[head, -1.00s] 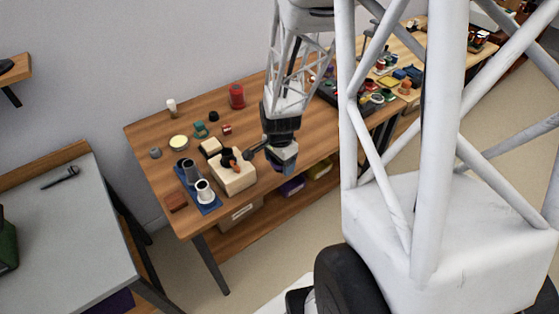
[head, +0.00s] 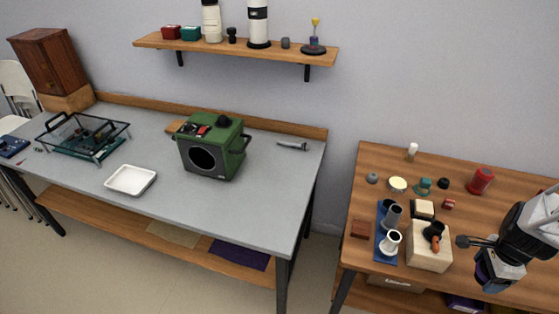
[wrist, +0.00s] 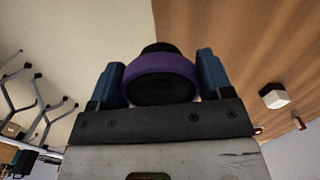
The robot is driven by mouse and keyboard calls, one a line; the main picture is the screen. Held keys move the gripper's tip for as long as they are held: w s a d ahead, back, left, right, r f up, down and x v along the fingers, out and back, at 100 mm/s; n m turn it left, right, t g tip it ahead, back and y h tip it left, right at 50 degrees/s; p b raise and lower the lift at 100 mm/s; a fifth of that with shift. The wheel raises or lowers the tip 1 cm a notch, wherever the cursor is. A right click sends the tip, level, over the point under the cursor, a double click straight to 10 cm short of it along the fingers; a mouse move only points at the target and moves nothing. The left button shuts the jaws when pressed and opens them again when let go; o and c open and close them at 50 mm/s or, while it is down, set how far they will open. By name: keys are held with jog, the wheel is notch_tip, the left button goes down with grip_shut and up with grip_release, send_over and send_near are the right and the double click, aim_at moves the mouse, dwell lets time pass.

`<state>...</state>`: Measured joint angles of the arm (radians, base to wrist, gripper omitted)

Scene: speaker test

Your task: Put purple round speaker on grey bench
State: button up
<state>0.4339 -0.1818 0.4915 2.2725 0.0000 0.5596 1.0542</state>
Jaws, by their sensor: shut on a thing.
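The purple round speaker (wrist: 160,65), with a purple rim and dark face, sits between the two blue fingers of my gripper (wrist: 162,78) in the wrist view. The fingers are shut on its sides. In the head view my gripper (head: 492,278) is at the far right, by the front of the wooden table, and the speaker is hard to make out there. The grey bench (head: 255,205) fills the left and middle of the head view, well left of my gripper.
On the bench stand a green boxy device (head: 226,165), a white tray (head: 131,180), a glass-topped frame (head: 82,135) and a dark tool (head: 293,145). Its front right top is clear. The wooden table (head: 345,235) holds several small items. A shelf (head: 270,52) hangs above the bench.

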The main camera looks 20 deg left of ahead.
aim_at(483, 265)
notch_tip(483, 265, up, 10)
jog(key=shift+f, duration=0.2)
jog(key=shift+w+a+f, duration=0.2)
jog(key=shift+w+a, duration=0.1)
jog(key=shift+a, duration=0.15)
jog(key=shift+w+a+n, duration=0.2)
jog(key=shift+a+n, duration=0.1)
jog(key=shift+a, duration=0.05)
jog(key=w+a+n, duration=0.3)
jog(key=a+n, duration=0.2)
jog(key=a, duration=0.8)
jog(key=w+a+n, duration=0.3)
jog(key=a+n, duration=0.2)
jog(key=a, duration=0.7)
jog(key=s+a+n, duration=0.4)
jog(key=a+n, duration=0.1)
jog(key=a, duration=0.8)
jog(key=s+a+n, duration=0.4)
jog(key=a, duration=0.9)
notch_tip(483, 265, down, 15)
